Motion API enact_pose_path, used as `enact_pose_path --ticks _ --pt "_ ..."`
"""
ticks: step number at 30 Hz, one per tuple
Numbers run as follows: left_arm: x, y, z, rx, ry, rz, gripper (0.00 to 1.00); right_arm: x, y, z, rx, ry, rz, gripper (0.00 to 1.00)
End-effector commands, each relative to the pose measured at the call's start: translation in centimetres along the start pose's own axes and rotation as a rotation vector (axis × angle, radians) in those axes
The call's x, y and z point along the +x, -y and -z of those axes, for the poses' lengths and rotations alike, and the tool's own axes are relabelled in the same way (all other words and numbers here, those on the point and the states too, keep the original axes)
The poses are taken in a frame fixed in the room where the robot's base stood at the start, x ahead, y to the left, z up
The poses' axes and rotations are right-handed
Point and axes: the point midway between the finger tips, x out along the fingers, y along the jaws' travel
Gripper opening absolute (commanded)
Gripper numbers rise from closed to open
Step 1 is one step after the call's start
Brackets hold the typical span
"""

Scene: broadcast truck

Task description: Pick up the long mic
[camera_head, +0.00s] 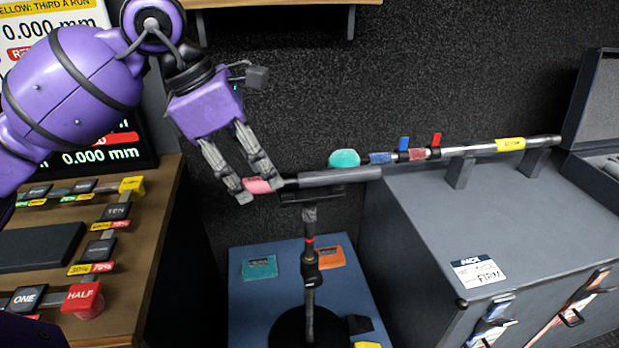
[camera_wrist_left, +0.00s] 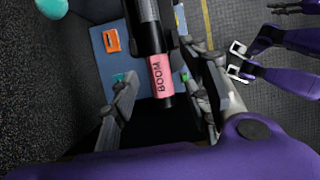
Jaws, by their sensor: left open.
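The long mic (camera_head: 340,177) is a dark grey tube with a pink band at its left end, lying level on top of a black stand (camera_head: 310,255). In the left wrist view its pink band (camera_wrist_left: 161,76) reads BOOM. My left gripper (camera_head: 259,190) is open, pointing down at the pink end. In the left wrist view its fingers stand on either side of the tube, apart from each other; whether either touches it is unclear. Purple parts with pale fingers, likely my right gripper (camera_wrist_left: 238,60), show at the right of the wrist view; their opening is unclear.
A pole (camera_head: 480,148) with a yellow label runs right from the mic over a grey case (camera_head: 420,210). A teal round piece (camera_head: 344,158) is behind the mic. A button desk (camera_head: 150,250) stands at left. A blue surface (camera_head: 250,300) lies under the stand.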

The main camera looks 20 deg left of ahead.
Motion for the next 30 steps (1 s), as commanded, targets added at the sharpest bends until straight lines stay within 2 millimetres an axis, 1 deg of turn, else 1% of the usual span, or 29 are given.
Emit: enact_pose_path --ticks 1,4,11,12,21,22,30 --pt "0.7 0.0 -0.1 0.000 0.001 0.001 0.43 0.0 0.0 -0.1 0.001 0.002 0.000 0.40" --pt "1.5 0.0 -0.1 0.000 0.003 0.000 0.43 0.0 0.0 -0.2 0.002 0.004 0.000 0.40" --pt "1.8 -0.1 -0.1 0.000 0.002 -0.002 0.43 0.0 0.1 -0.1 0.003 0.002 0.000 0.40" --pt "1.8 -0.1 -0.1 0.000 0.002 -0.001 0.42 0.0 0.1 -0.1 0.003 0.001 0.000 0.40" --pt "1.8 -0.1 -0.1 0.000 0.002 -0.001 0.02 0.2 0.1 0.8 0.002 -0.015 0.002 0.40" --pt "1.8 -0.1 -0.1 0.000 0.002 -0.001 0.00 0.2 0.1 0.9 0.002 -0.016 0.002 0.40" --pt "1.7 -0.1 -0.1 0.000 0.003 -0.002 0.00 0.2 0.1 0.9 0.002 -0.017 0.002 0.40"
